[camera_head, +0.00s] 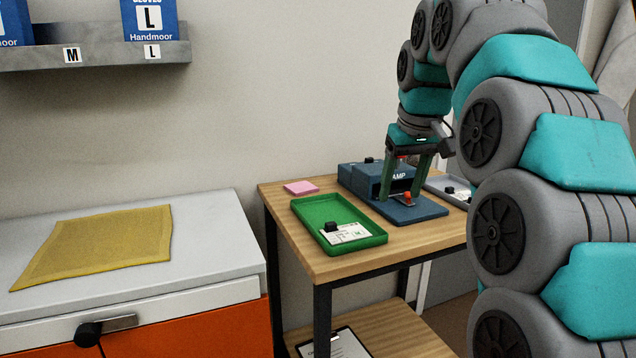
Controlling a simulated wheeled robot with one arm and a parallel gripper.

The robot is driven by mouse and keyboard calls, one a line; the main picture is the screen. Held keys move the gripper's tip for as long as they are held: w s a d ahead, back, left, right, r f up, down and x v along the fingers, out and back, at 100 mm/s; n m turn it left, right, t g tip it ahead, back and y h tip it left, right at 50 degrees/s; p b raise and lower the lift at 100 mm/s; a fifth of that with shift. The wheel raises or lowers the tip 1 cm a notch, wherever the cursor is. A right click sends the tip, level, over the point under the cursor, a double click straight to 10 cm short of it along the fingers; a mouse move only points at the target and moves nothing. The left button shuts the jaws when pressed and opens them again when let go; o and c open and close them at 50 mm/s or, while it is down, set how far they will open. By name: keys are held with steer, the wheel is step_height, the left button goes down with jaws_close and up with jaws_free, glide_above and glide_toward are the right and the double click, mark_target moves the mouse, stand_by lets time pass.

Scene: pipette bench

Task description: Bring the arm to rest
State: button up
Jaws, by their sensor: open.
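My arm, grey and teal, fills the right side of the head camera view and bends over to the bench. My gripper (406,190) points down with its two green fingers apart. It is above or just at the blue device (424,209) on the wooden table. A small orange-red piece shows between the fingertips, low near the device's base plate. I cannot tell whether the fingers touch the device.
A green tray (305,210) with a white label card (345,233) and a pink pad (300,187) are on the wooden table (290,247). A grey tray (437,188) is partly hidden by my arm. A yellow mat (100,245) lies on the left cabinet. A glove shelf (110,55) hangs above.

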steer(key=s+f+m+g, duration=0.1)
steer(key=s+f+g, duration=0.1)
steer(key=s+f, duration=1.2)
steer(key=s+f+m+g, duration=0.1)
steer(key=s+f+g, duration=0.2)
steer(key=s+f, duration=1.2)
steer(key=s, duration=0.7)
steer(key=shift+s+f+g, duration=0.25)
steer(key=shift+s+g, duration=0.05)
steer(key=shift+s, duration=0.1)
steer(key=shift+c, duration=0.9)
steer(key=shift+a, duration=0.15)
steer(key=shift+c, duration=0.2)
